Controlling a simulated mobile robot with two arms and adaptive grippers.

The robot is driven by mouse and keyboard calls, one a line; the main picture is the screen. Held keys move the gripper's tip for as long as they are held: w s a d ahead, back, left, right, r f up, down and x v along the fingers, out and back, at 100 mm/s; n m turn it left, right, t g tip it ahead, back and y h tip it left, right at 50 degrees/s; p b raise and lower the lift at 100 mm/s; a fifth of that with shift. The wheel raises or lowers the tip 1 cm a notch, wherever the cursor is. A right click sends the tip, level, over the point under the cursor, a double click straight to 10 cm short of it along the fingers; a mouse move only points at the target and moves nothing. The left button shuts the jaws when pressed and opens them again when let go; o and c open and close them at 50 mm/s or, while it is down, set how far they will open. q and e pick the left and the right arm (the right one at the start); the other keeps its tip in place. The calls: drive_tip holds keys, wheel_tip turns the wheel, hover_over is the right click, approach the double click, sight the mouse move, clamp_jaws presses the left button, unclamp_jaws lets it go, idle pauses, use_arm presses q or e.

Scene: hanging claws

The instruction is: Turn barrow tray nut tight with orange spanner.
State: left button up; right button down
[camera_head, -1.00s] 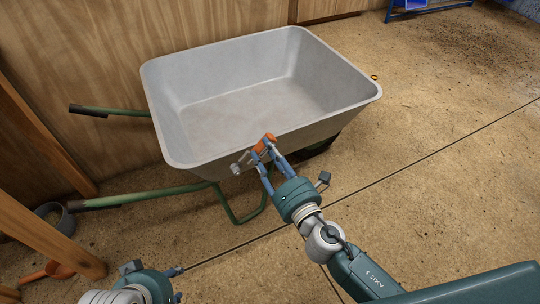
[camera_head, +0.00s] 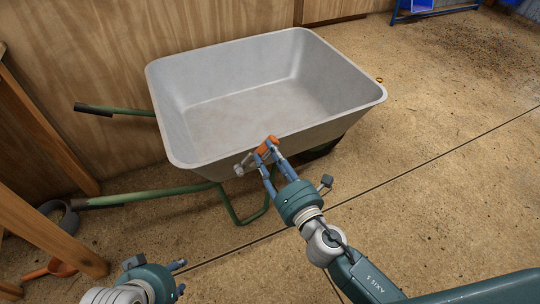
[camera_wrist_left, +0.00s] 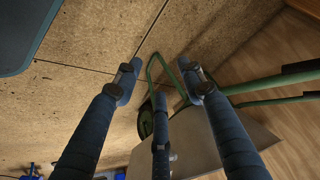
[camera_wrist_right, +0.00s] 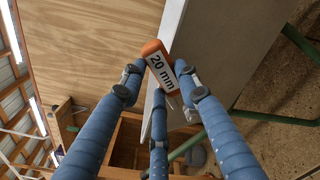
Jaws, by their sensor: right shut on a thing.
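The grey wheelbarrow tray (camera_head: 250,108) stands upright by the wooden wall, with green handles and legs. My right gripper (camera_head: 266,150) is shut on the orange spanner (camera_head: 270,142) at the near side of the tray. The spanner's orange grip, marked "20 mm", shows between the fingers in the right wrist view (camera_wrist_right: 160,68). Its metal end (camera_head: 241,168) is against or very near the tray's outer side wall; I cannot tell which. The tray nut is not discernible there. My left gripper (camera_head: 180,277) is open and empty, low at the left, away from the barrow; its spread fingers show in the left wrist view (camera_wrist_left: 160,85).
A green handle (camera_head: 140,196) reaches left towards a wooden post (camera_head: 50,238). A grey ring-shaped thing (camera_head: 62,213) and an orange scoop-like thing (camera_head: 55,268) lie near the post. The floor to the right is mostly clear. A blue stand (camera_head: 430,12) is at the back.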

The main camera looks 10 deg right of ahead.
use_arm(q)
drive_tip(key=shift+w, duration=0.2)
drive_tip(key=shift+w+d, duration=0.1)
drive_tip(key=shift+w, duration=0.1)
use_arm(e)
drive_tip(key=shift+a+f, duration=0.1)
use_arm(q)
drive_tip(key=shift+w+d+r+t, duration=0.3)
drive_tip(key=shift+w+t, duration=0.1)
drive_tip(key=shift+w, duration=0.15)
use_arm(e)
drive_tip(key=shift+s+a+f, duration=0.1)
drive_tip(key=shift+a, duration=0.05)
use_arm(q)
drive_tip(key=shift+w+d+r+t+b, duration=0.1)
drive_tip(key=shift+w+r+t+b, duration=0.15)
drive_tip(key=shift+w, duration=0.25)
drive_tip(key=shift+w+d+r+t+b, duration=0.15)
drive_tip(key=shift+w+t, duration=0.1)
drive_tip(key=shift+w, duration=0.2)
use_arm(e)
drive_tip(key=shift+a+f, duration=0.15)
use_arm(q)
drive_tip(key=shift+w+h, duration=0.1)
drive_tip(key=shift+h, duration=0.2)
drive_tip(key=shift+w+d+r+t, duration=0.2)
drive_tip(key=shift+w+r+t, duration=0.15)
drive_tip(key=shift+w, duration=0.25)
use_arm(e)
drive_tip(key=shift+a+f, duration=0.15)
